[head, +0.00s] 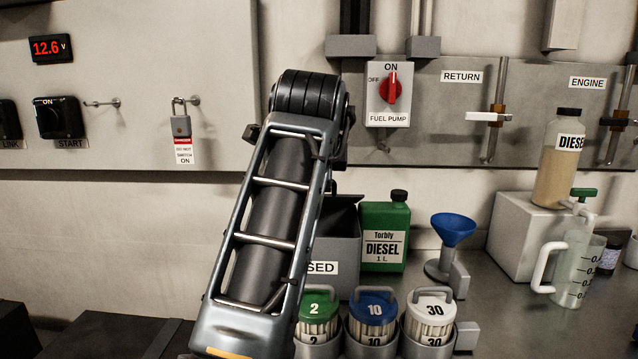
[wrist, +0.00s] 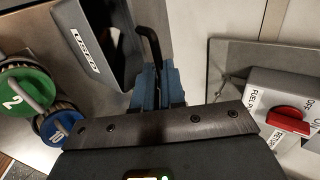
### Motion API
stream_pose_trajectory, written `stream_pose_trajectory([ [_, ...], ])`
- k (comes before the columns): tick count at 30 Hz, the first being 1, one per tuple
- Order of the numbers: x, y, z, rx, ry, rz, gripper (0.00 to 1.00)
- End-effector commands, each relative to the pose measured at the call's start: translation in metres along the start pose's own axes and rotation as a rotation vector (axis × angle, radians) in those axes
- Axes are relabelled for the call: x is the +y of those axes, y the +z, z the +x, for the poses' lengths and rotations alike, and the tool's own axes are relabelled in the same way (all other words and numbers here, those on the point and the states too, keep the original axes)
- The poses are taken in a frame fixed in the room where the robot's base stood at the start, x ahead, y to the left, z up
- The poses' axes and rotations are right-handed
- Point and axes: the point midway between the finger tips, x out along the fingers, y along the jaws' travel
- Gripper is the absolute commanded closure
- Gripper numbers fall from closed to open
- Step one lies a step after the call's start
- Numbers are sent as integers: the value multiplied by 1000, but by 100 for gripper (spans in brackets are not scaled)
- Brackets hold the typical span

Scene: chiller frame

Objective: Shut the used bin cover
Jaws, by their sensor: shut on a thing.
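The used bin (head: 343,250) is a grey box on the bench, partly hidden behind my arm in the head view. Its label reads "SED" there, and "USED" on the bin (wrist: 85,50) in the wrist view. Its dark inside shows, so the bin is open at least in part. My gripper (wrist: 158,85), with blue fingers, is shut on the handle's lower end. The gripper is hidden behind my arm in the head view.
A green diesel bottle (head: 385,235) stands just right of the bin, with a blue funnel (head: 453,230) beyond it. Canisters marked 2 (head: 317,310), 10 (head: 374,307) and 30 (head: 433,308) stand in front. The fuel pump switch (head: 390,92) is on the wall above.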

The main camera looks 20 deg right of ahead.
Motion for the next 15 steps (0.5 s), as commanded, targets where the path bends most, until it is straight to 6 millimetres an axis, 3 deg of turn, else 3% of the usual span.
stream_pose_trajectory([
  [1, 16, -4, 9, 7, -32, 1, 100],
  [15, 71, -4, 28, 5, -306, 1, 100],
])
